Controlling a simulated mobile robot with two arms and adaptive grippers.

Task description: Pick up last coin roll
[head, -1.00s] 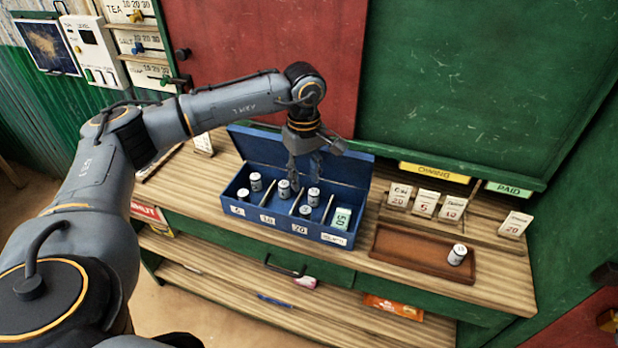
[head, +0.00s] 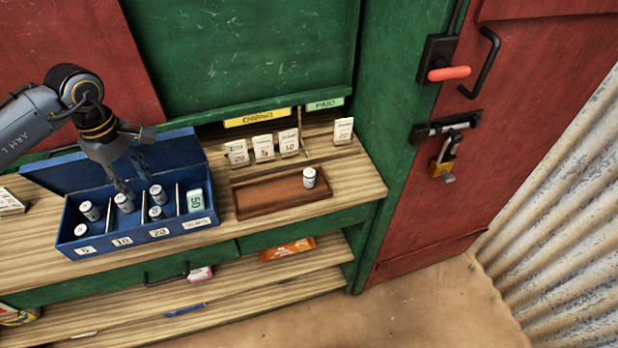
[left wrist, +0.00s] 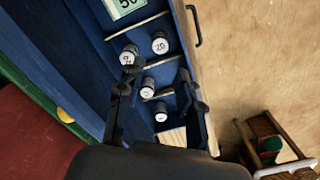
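The blue cash box (head: 140,239) stands with its lid up on the wooden counter. Several grey coin rolls with white tops stand in its compartments. One roll (head: 124,202) is in the compartment labelled 10. Others are at the left (head: 90,211) and in the compartment labelled 20 (head: 157,194). Another coin roll (head: 309,178) stands in the brown tray (head: 262,212). My left gripper (head: 127,180) points down over the box. In the left wrist view its fingers (left wrist: 157,76) are apart, with a roll (left wrist: 148,88) seen between them; contact cannot be told. My right gripper is out of view.
Price cards (head: 263,147) stand behind the tray, below the yellow sign (head: 261,118) and the PAID sign (head: 325,104). The raised lid (head: 165,157) is close behind my left gripper. Below, a shelf holds an orange packet (head: 287,249). A padlocked red door is at the right.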

